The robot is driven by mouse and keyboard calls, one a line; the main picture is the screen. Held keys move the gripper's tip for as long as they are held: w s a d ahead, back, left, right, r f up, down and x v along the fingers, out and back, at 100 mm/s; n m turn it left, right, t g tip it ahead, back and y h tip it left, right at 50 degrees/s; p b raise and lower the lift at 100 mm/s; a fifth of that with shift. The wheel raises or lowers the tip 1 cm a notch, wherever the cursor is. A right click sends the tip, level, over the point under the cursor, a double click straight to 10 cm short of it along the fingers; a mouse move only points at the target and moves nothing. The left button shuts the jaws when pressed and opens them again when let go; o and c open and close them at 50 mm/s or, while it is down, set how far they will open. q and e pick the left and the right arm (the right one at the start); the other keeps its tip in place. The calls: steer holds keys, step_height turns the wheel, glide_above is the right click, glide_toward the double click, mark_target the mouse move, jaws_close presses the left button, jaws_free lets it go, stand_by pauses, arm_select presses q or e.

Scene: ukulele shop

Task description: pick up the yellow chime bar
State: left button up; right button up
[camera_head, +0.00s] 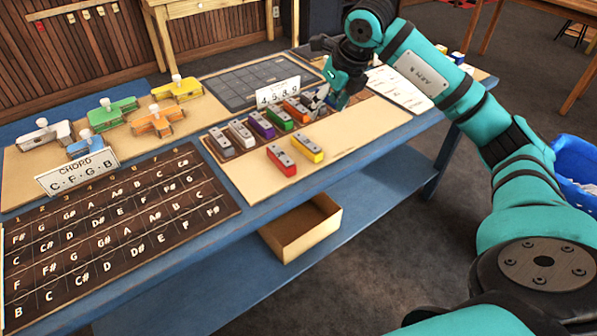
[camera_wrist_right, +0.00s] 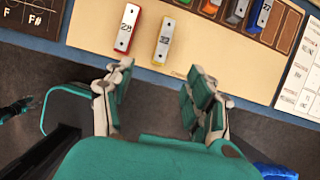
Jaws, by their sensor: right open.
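The yellow chime bar (camera_head: 308,148) lies on the bare tan board at the front of the bar rack, close beside the red chime bar (camera_head: 281,161). In the right wrist view the yellow bar (camera_wrist_right: 163,41) shows a number label, and the red bar (camera_wrist_right: 125,28) lies to its left. My right gripper (camera_head: 334,92) is above the right end of the rack, apart from the yellow bar. In its wrist view the two fingers (camera_wrist_right: 157,80) are spread and empty, with the yellow bar ahead of them. My left gripper is not in view.
Several coloured bars stand in the rack (camera_head: 224,149) behind, with a number card (camera_head: 278,93). Left are clamp-like pieces, a CHORD card (camera_head: 78,172) and a dark note chart (camera_head: 110,228). An open box (camera_head: 302,230) sits on the lower shelf; a blue bin (camera_head: 577,170) stands right.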

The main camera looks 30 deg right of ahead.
glide_toward(307, 142)
steer(key=p+x, duration=0.1)
steer(key=x, duration=0.3)
steer(key=shift+f, duration=0.35)
steer(key=shift+w+f, duration=0.15)
steer(key=shift+f, duration=0.1)
steer(key=shift+w+f, duration=0.1)
steer(key=shift+f, duration=0.1)
steer(key=p+x, duration=0.1)
steer(key=x, duration=0.2)
steer(key=shift+w+f, duration=0.45)
steer(key=shift+f, duration=0.3)
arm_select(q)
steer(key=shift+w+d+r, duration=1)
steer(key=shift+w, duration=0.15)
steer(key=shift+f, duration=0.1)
arm_select(e)
steer(key=shift+f, duration=0.1)
steer(key=shift+c, duration=0.2)
